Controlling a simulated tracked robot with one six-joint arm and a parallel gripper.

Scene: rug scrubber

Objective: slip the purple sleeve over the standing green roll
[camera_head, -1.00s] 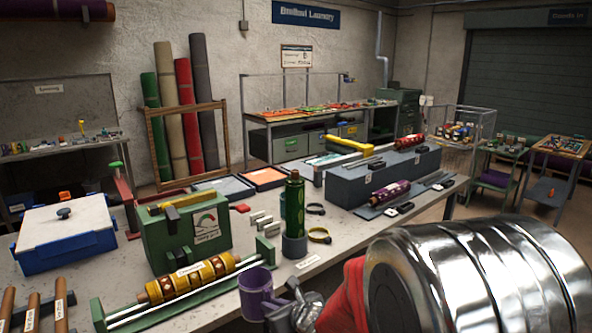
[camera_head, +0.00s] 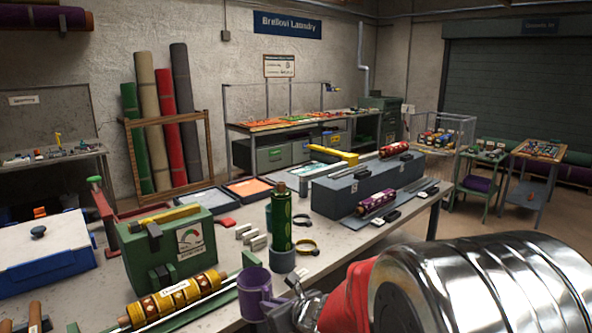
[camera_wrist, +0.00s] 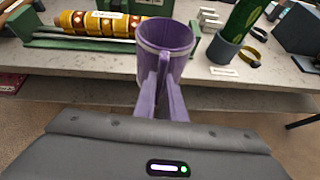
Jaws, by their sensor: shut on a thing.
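The purple sleeve (camera_head: 254,294) is a short, open-topped tube with a side handle, held upright near the table's front edge. In the wrist view the sleeve (camera_wrist: 166,47) shows its hollow inside and a pale band below the rim. My gripper (camera_wrist: 160,92) is shut on the sleeve's handle; in the head view my gripper (camera_head: 283,300) is just right of it. The green roll (camera_head: 281,222) stands upright in a grey round holder (camera_head: 281,260), behind and to the right of the sleeve, apart from it. The wrist view shows only the roll's lower part (camera_wrist: 243,20).
A yellow-brown roll (camera_head: 172,296) lies in a green cradle left of the sleeve. A green machine (camera_head: 168,251) stands behind it. Small white blocks (camera_head: 252,239) and yellow-black rings (camera_head: 306,247) lie near the holder. A grey box (camera_head: 365,185) stands behind right.

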